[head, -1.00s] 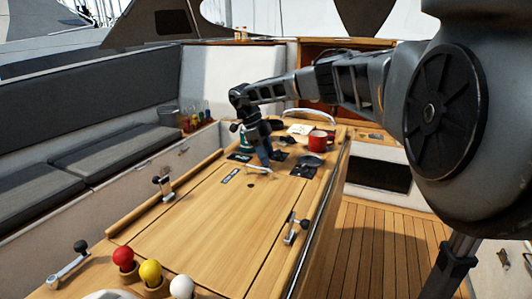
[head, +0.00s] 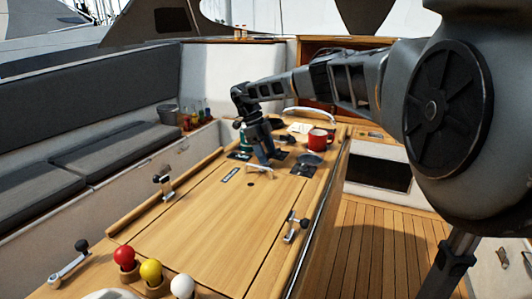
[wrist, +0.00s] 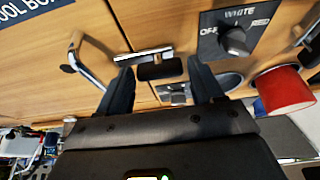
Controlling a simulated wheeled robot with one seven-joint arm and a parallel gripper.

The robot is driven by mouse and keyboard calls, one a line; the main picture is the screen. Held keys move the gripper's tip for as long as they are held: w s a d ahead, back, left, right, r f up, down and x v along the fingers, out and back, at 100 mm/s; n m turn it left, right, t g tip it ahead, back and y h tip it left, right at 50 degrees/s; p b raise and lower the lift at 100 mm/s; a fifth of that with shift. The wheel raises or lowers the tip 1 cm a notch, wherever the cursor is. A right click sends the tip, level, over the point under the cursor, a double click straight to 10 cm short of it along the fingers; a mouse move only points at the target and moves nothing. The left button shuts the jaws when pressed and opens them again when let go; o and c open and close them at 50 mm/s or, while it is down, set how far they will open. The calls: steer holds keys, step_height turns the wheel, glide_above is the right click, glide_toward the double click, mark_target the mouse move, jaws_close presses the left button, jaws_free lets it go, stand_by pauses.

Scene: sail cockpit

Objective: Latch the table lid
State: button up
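The table lid (head: 205,225) is a flat wooden panel lying level in the table top, with a small dark hole and a dark label near its far edge. My gripper (head: 266,161) is low over the table at the far end of the lid. In the wrist view, my gripper (wrist: 160,67) is open, its two dark fingers apart. A small latch with a metal bar and a black grip (wrist: 160,70) shows between and just beyond the fingertips; I cannot tell whether they touch it. A bent metal handle (wrist: 88,62) lies left of the fingers.
A dark plate with a "WHITE/OFF" knob (wrist: 234,40) and a red mug (head: 318,139) are close right of my gripper. Red, yellow and white balls (head: 150,271) stand at the near end.

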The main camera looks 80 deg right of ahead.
steer(key=shift+o, duration=1.1)
steer(key=shift+r, duration=0.1)
steer(key=b+v, duration=0.1)
steer(key=v, duration=0.6)
steer(key=shift+w+r+b, duration=0.2)
steer(key=shift+r+b, duration=0.05)
steer(key=shift+b, duration=0.15)
